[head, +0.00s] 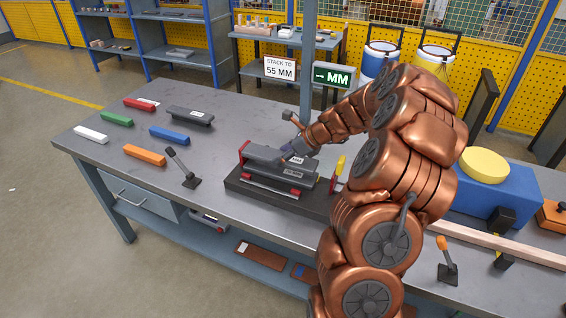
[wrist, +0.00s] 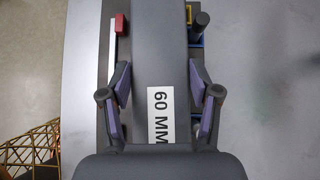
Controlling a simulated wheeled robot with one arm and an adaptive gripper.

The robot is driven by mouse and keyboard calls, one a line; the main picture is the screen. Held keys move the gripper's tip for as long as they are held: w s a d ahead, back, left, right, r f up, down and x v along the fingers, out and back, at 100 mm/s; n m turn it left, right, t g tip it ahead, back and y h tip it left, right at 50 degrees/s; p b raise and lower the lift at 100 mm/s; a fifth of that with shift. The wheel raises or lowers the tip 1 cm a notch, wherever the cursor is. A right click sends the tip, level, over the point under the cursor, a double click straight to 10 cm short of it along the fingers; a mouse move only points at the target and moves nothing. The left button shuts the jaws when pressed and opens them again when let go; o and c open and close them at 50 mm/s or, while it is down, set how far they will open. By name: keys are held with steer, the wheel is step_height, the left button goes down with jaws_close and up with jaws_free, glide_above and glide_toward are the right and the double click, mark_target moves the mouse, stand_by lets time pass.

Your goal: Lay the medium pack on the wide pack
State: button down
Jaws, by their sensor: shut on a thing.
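A grey pack with a white "60 MM" label (wrist: 165,60) lies between the purple pads of my gripper (wrist: 159,88) in the wrist view. I take it as the medium pack. In the head view my gripper (head: 290,152) is shut on this upper pack (head: 262,152), over the dark fixture. Another grey pack (head: 268,170) with a label on its front side is directly below it, and I take that as the wide pack. Whether the two touch cannot be told. My arm and fingers hide part of the upper pack.
The dark fixture (head: 236,184) has a red end stop (head: 243,152) at left and a yellow-handled part (head: 340,166) at right. Another dark grey pack (head: 190,115) and several coloured bars lie at left. A black lever (head: 184,170) stands in front. A sign (head: 280,69) reads "STACK TO 55 MM".

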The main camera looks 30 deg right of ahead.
steer(key=shift+d+f, duration=0.1)
steer(key=shift+f, duration=1.55)
steer(key=shift+f, duration=0.1)
steer(key=shift+c, duration=1.2)
jaws_free()
steer(key=shift+f, duration=0.1)
steer(key=b+v, duration=0.1)
steer(key=v, duration=1.1)
steer(key=shift+r, duration=0.25)
steer(key=s+a+r+n+g, duration=0.1)
steer(key=s+a+n+g, duration=0.15)
steer(key=a+n, duration=0.4)
steer(key=s+a+r+n+g, duration=0.15)
steer(key=s+a+n, duration=0.25)
steer(key=a, duration=0.6)
steer(key=s+a+n+g, duration=0.25)
steer(key=a+n, duration=0.25)
steer(key=a, duration=0.3)
steer(key=s+a+n+g+h, duration=0.1)
steer(key=s+a+n+h, duration=0.1)
steer(key=s+n, duration=0.5)
steer(key=s+a+f+n+g+h, duration=0.1)
steer(key=s+n, duration=0.6)
steer(key=s, duration=0.8)
steer(key=shift+a+f+g+h, duration=0.3)
steer(key=shift+a+g+h, duration=0.25)
steer(key=shift+h, duration=0.45)
